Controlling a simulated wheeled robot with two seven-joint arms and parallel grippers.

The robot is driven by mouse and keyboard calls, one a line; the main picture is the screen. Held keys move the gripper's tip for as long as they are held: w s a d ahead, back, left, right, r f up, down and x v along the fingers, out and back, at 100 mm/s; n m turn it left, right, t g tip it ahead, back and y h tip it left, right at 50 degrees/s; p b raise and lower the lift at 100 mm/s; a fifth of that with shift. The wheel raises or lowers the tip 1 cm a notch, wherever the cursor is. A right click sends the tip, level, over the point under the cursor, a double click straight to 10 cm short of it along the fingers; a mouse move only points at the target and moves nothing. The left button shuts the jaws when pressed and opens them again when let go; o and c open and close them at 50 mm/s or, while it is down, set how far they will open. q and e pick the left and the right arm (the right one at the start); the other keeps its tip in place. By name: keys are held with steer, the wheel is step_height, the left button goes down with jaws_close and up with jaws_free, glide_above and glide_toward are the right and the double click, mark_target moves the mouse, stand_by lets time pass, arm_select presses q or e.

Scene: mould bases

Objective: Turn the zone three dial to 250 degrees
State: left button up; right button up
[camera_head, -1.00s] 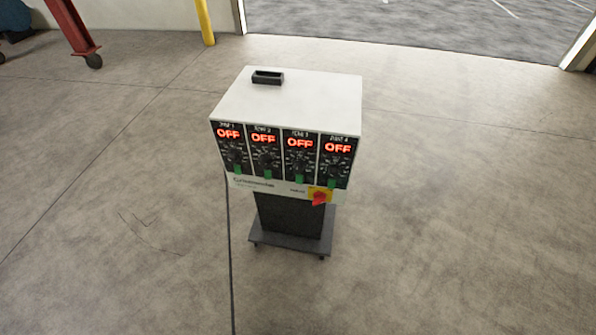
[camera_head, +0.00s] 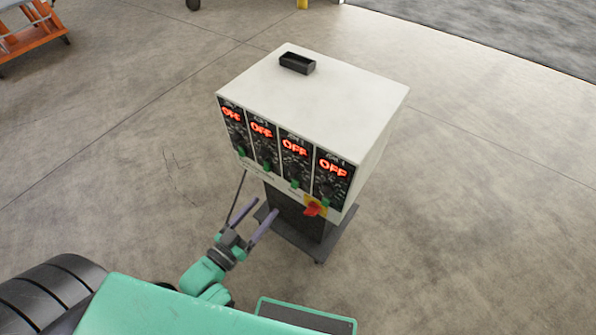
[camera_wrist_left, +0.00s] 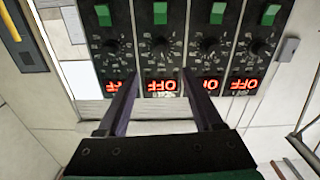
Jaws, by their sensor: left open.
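The white controller box (camera_head: 330,90) carries four zone panels, each with a red OFF display, a black dial and a green switch. The zone three dial (camera_head: 297,169) is on the third panel from the left; its display reads OFF. In the left wrist view the panels appear upside down, and this dial (camera_wrist_left: 162,47) is second from the left. My left gripper (camera_head: 264,206) is open and empty, below and in front of the box. In the left wrist view its fingertips (camera_wrist_left: 161,73) spread in front of the zone three column, apart from the dial. My right gripper is not in view.
A red switch (camera_head: 313,209) on a yellow plate sits below the panels at the right. A small black tray (camera_head: 297,64) sits on top of the box. A dark wheeled stand (camera_head: 320,247) supports it. An orange cart (camera_head: 30,35) stands far left; the floor around is open.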

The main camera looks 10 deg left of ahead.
mark_target(290, 176)
arm_select(q)
steer(key=x, duration=1.3)
steer(key=shift+a, duration=0.15)
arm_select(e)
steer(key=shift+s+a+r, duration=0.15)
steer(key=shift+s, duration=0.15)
arm_select(q)
steer(key=c, duration=1)
jaws_close()
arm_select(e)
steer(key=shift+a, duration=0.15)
